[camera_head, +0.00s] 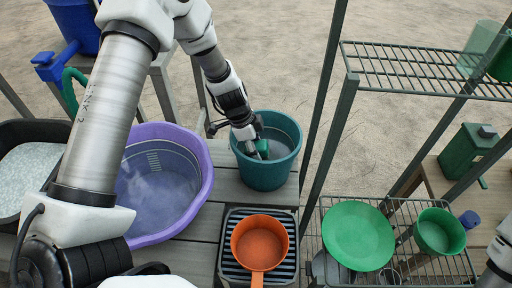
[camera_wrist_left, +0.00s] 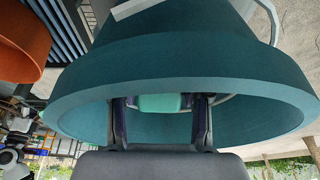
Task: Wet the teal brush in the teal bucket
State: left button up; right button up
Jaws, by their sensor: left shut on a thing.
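The teal bucket (camera_head: 270,172) stands on the grey slatted bench, with grey-blue water showing inside its rim. My left gripper (camera_head: 258,150) reaches down into the bucket's mouth and is shut on the teal brush (camera_head: 262,147). Only a small teal part of the brush shows; its lower end is hidden. In the left wrist view the teal bucket (camera_wrist_left: 190,60) fills the upper middle. The teal brush (camera_wrist_left: 160,103) sits there between the fingers of my left gripper (camera_wrist_left: 160,112). Part of my right arm shows at the lower right edge of the head view; its gripper is out of view.
A purple tub (camera_head: 205,190) of water stands left of the bucket. An orange pan (camera_head: 258,242) lies on a black slatted crate (camera_head: 226,262) in front. A wire rack at right holds a green plate (camera_head: 357,236) and a green bowl (camera_head: 440,231). A rack post rises close right of the bucket.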

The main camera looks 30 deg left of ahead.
pick_arm(q)
notch_tip(320, 180, up, 13)
jog(key=p, duration=0.8)
jog(key=shift+r+p, duration=0.2)
jog(key=shift+p, duration=0.2)
